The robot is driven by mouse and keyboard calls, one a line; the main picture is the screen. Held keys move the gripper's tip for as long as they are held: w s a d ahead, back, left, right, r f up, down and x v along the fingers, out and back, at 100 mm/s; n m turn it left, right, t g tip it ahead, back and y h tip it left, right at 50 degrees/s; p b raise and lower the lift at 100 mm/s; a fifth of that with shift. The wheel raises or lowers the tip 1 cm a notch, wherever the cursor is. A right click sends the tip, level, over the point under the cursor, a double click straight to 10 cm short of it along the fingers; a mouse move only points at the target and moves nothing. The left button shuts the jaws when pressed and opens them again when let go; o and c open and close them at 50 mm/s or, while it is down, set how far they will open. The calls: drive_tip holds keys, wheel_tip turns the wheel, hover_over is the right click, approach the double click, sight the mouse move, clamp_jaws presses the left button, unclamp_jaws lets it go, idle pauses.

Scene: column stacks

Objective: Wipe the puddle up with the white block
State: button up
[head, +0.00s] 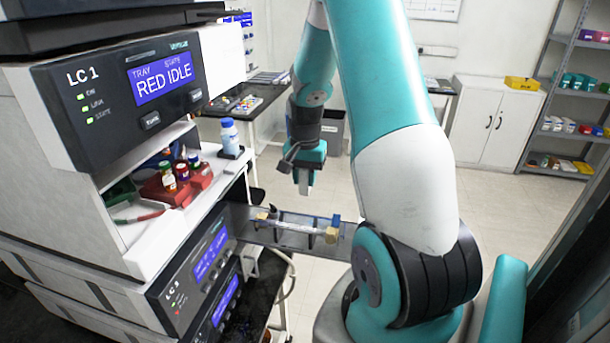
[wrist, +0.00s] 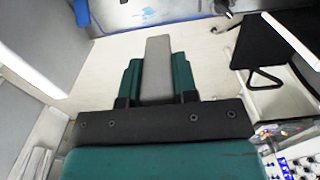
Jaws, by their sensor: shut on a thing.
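My gripper (head: 303,172) hangs in the open space right of the instrument stack, pointing down. It is shut on the white block (wrist: 158,68), which looks pale grey between the teal fingers in the wrist view and sticks out past their tips. In the head view the block (head: 303,187) shows as a small pale piece below the fingers. It is in the air, apart from any surface.
The stack marked LC 1 (head: 100,95) holds a red rack (head: 175,193) with capped vials in its open bay. A dark shelf (head: 270,238) carrying a clear column (head: 298,228) juts out below my gripper. Open floor lies behind.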

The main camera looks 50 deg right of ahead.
drive_tip(key=shift+s+f+b, duration=0.1)
drive_tip(key=shift+f+b, duration=2.9)
drive_tip(key=shift+f, duration=1.45)
drive_tip(key=shift+f+b, duration=0.4)
drive_tip(key=shift+f, duration=0.2)
drive_tip(key=shift+s, duration=0.1)
